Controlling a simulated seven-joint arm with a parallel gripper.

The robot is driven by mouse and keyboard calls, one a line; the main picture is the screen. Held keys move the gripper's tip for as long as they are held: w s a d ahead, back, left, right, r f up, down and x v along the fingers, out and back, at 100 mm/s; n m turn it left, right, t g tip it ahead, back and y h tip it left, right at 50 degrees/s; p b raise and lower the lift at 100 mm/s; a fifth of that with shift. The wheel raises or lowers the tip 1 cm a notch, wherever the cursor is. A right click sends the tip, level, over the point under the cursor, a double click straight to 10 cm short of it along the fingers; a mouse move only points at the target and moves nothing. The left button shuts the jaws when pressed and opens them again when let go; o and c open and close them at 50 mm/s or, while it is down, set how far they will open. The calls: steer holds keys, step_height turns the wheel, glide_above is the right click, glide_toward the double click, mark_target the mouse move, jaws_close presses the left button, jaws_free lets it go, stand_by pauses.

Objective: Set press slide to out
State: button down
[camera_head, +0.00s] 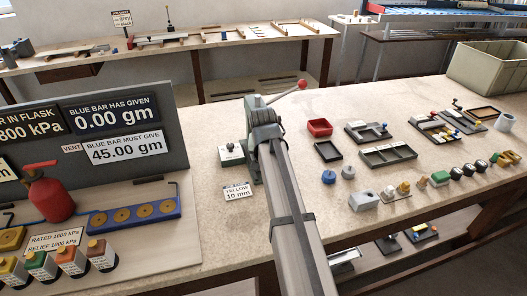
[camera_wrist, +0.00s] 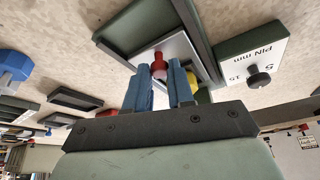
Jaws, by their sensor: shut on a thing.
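The green press (camera_head: 254,110) stands near the middle of the bench in the head view, with a lever ending in a red ball (camera_head: 303,84). In the wrist view, part of the press frame (camera_wrist: 190,15) rises above a pale slide plate (camera_wrist: 178,47). A red knob (camera_wrist: 158,67) stands on that plate. My gripper (camera_wrist: 161,72) has blue fingers on either side of the knob and is shut on it. A yellow part (camera_wrist: 191,86) shows just behind the right finger. In the head view my arm hides the gripper and the slide.
A green block with a "PIN mm" dial (camera_wrist: 262,62) is beside the press; it also shows in the head view (camera_head: 232,153). A "YELLOW 10 mm" card (camera_head: 238,191) lies in front. A display panel (camera_head: 110,125) is left.

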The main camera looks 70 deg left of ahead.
steer(key=d, duration=0.7)
steer(key=shift+d, duration=0.1)
steer(key=c, duration=1)
jaws_free()
steer(key=v, duration=1.3)
steer(key=shift+s+d+r, duration=0.15)
steer(key=shift+d+r, duration=0.05)
steer(key=shift+r, duration=0.15)
